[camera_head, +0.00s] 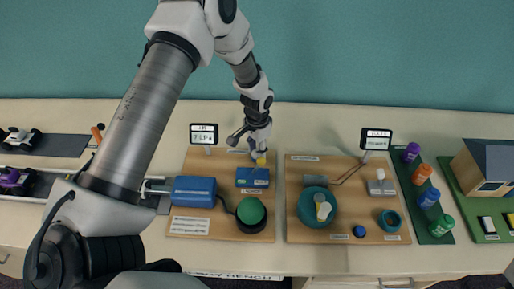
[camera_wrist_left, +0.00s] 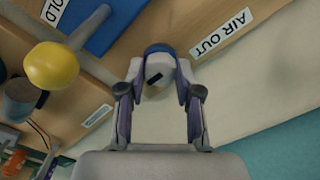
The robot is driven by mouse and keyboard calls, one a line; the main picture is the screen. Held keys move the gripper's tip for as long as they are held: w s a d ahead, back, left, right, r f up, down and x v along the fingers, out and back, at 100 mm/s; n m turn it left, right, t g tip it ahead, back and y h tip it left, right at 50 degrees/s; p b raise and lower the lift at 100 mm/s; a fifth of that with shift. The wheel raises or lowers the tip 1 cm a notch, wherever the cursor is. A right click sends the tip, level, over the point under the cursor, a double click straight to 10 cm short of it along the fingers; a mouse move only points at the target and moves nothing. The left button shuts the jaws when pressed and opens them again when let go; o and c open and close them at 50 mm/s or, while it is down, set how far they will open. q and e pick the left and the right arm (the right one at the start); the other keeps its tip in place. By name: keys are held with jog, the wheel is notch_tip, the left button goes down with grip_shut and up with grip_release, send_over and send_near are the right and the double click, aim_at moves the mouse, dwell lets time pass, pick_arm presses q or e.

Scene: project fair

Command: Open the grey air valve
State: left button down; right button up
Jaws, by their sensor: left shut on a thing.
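The grey air valve (camera_wrist_left: 158,72) shows between my left fingers in the left wrist view, as a pale grey knob with a dark mark and a blue rim behind it. My left gripper (camera_wrist_left: 160,82) is shut on it, one finger on each side. In the head view my left gripper (camera_head: 257,146) is at the back edge of the left wooden board, just behind a blue block (camera_head: 252,178). The valve is hidden there by the gripper. An "AIR OUT" label (camera_wrist_left: 222,33) lies beside the valve. My right gripper is not in view.
A yellow knob (camera_wrist_left: 52,66) sticks up from the blue block close to my gripper. The left board (camera_head: 190,246) also bears a blue box (camera_head: 194,190) and a green dome (camera_head: 251,211). A sign (camera_head: 203,134) stands behind it. The right board (camera_head: 290,232) bears teal parts.

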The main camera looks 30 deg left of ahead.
pick_arm(q)
jog(key=shift+f, duration=0.1)
dwell(0.4)
jog(key=c, duration=0.8)
grip_release()
notch_tip(320, 180, up, 12)
